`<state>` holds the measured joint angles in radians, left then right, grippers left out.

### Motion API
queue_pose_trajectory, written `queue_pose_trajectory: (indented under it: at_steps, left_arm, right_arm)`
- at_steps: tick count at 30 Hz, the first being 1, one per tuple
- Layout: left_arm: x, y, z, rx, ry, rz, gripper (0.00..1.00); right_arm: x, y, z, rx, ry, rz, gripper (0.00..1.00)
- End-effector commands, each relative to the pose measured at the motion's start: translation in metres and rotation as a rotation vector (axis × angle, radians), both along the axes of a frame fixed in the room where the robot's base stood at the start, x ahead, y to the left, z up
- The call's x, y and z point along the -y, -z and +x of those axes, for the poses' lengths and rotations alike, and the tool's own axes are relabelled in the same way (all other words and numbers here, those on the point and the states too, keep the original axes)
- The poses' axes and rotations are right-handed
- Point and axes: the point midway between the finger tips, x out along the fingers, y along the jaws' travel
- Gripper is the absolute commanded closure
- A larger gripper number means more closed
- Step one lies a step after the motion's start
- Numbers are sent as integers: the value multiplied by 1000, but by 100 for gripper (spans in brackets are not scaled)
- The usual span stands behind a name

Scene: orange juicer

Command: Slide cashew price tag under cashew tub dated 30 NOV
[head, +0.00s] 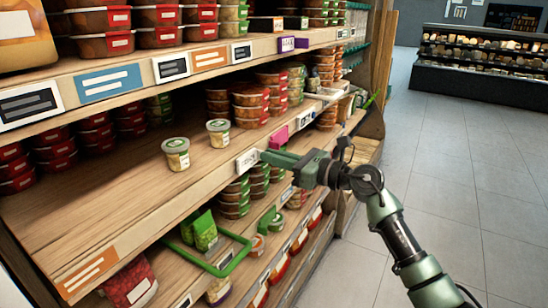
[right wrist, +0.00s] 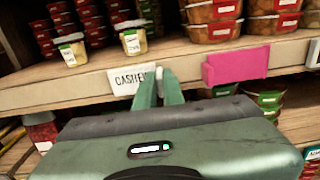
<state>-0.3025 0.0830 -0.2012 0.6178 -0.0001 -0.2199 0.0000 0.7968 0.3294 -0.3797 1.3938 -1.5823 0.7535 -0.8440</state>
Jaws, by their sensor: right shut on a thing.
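The white price tag (head: 247,161) is at the front edge of the middle shelf; in the right wrist view the tag (right wrist: 127,78) reads "CASHEW", its end partly hidden by my fingers. My right gripper (head: 264,156) is shut on the tag's right end, and its fingers show in the right wrist view (right wrist: 160,88). Two small pale tubs with green-and-white labels stand upright on the shelf behind: the left tub (head: 176,155) further left, the right tub (head: 218,133) nearer the tag. Their dates are too small to read. My left gripper is not in view.
The middle shelf (head: 120,190) has bare board around and left of the two tubs. Stacked red-lidded tubs (head: 250,107) stand behind to the right. A pink tag (head: 278,138) sits right of my gripper. The upper shelf (head: 130,75) overhangs, and stacked tubs fill the shelf below.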

Motion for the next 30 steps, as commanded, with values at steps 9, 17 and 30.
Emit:
queue_pose_trajectory:
  at_steps: [9, 17, 30]
  left_arm:
    - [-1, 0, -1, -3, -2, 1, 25]
    - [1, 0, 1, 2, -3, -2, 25]
    - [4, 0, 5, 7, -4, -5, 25]
  right_arm:
    - [0, 0, 0, 0, -1, 0, 69]
    - [0, -2, 0, 1, -1, -1, 69]
    - [0, -83, 0, 8, 0, -4, 69]
